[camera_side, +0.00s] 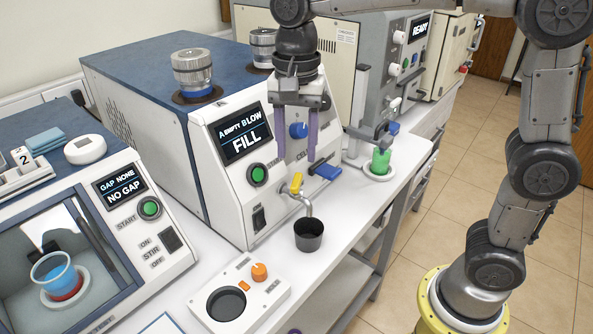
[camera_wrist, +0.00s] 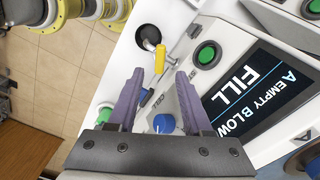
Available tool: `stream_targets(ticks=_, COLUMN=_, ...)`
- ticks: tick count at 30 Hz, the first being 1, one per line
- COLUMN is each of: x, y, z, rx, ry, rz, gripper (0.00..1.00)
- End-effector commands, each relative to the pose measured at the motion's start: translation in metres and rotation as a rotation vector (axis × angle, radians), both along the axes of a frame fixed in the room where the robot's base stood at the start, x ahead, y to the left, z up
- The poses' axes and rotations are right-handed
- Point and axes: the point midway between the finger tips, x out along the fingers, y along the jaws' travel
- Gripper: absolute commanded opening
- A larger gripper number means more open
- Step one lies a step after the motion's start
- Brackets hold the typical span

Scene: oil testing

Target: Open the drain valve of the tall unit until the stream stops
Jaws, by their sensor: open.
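My gripper (camera_side: 295,156) is open and empty, its two purple fingers pointing down in front of the white unit whose screen reads "A EMPTY BLOW FILL" (camera_side: 243,134). A yellow valve lever (camera_side: 296,183) sits on that unit's drain spout (camera_side: 305,203), below the fingertips. A dark cup (camera_side: 309,235) stands under the spout. In the wrist view the yellow lever (camera_wrist: 160,58) shows just beyond and between the gripper's fingertips (camera_wrist: 159,76), apart from them. The black cup (camera_wrist: 150,38) is behind it. I cannot make out a stream.
A blue lever (camera_side: 326,171) and blue knob (camera_side: 298,130) are close to the fingers. The grey "READY" unit (camera_side: 374,75) stands behind, with a green vessel (camera_side: 380,161). A white device (camera_side: 239,296) with an orange knob lies in front. The "NO GAP" unit (camera_side: 125,218) is left.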

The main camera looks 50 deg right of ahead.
Motion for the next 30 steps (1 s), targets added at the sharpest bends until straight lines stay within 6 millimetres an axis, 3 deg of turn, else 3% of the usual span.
stream_targets(ticks=3, x=-0.001, y=0.0, z=-0.022, rx=-0.001, ry=0.004, rz=0.0, gripper=0.5)
stream_targets(ticks=9, x=0.0, y=0.0, z=-0.048, rx=0.0, ry=0.001, rz=0.001, gripper=0.5)
stream_targets(ticks=22, x=0.0, y=0.0, z=-0.059, rx=0.0, ry=0.0, rz=0.001, gripper=0.5)
stream_targets(ticks=23, x=0.0, y=0.0, z=-0.059, rx=0.0, ry=0.0, rz=0.001, gripper=0.48)
stream_targets(ticks=30, x=0.0, y=0.0, z=-0.058, rx=0.0, ry=0.0, rz=0.001, gripper=0.05)
